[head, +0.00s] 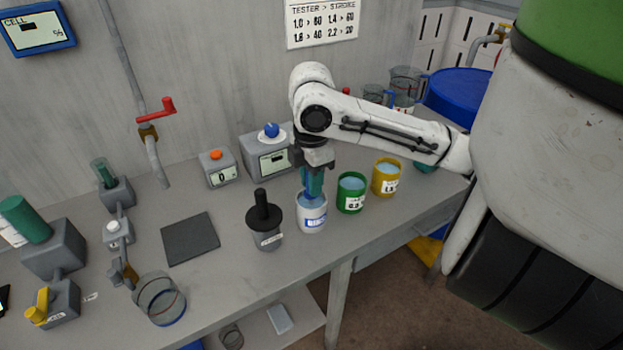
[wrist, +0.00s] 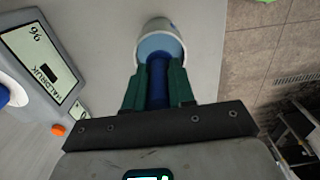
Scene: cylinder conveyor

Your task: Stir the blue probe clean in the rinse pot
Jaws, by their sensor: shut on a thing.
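My gripper (head: 315,188) points down over a white pot (head: 312,219) with a blue label, near the front edge of the bench. Its green fingers are shut on the blue probe (head: 307,186), which is upright. In the wrist view the blue probe (wrist: 157,82) runs between the fingers (wrist: 155,88) toward the mouth of the white pot (wrist: 149,26), which holds blue liquid. The lower end of the probe appears to be inside the pot; its tip is hidden. The small label is too blurred to read, so I cannot confirm it is the rinse pot.
A green pot (head: 351,194) and a yellow pot (head: 387,178) stand close on the right. A meter box (head: 265,160) is behind. A dark square mat (head: 190,239) lies further left, with bare bench around it.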

